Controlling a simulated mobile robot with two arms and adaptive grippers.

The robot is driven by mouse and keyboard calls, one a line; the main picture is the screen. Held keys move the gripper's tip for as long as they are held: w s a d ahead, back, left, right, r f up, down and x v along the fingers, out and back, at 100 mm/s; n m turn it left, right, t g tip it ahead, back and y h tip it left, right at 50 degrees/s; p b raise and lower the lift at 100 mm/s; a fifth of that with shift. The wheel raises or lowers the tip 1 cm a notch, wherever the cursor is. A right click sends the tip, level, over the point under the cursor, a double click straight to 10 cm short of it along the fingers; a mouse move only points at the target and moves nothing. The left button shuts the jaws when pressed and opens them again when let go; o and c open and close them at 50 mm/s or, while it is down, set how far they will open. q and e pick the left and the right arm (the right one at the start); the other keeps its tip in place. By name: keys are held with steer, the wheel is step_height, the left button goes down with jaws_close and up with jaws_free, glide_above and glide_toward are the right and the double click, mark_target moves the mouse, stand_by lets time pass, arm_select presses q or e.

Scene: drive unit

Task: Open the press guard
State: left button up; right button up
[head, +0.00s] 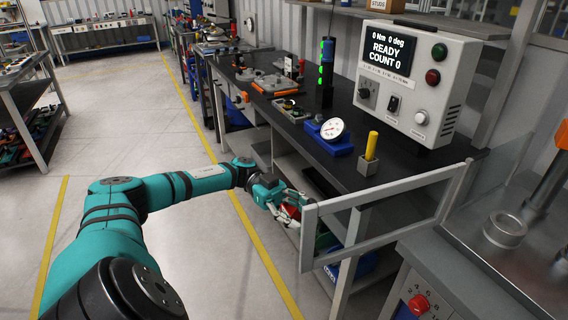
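The press guard (385,197), a grey frame around a clear pane, stands upright at the lower right. Its far-right post is beside the press bench, and its left post (308,238) stands out in front of the black workbench. My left gripper (289,212) is just left of that left post, at about its upper half. A red piece (291,211) shows at its fingers; I cannot tell whether it is the guard's handle or whether the fingers are closed on it. My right gripper is not in view.
The black workbench (350,178) holds a control box (416,85) reading READY, a blue-based dial gauge (332,131) and a yellow-handled tool (371,146). The press bench (475,240) with a red knob (418,304) is at right. The floor left of the bench is clear.

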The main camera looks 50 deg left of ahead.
arm_select(q)
steer(key=a, duration=0.9)
steer(key=shift+a, duration=0.15)
steer(key=shift+w+f, duration=0.1)
steer(key=shift+w, duration=0.05)
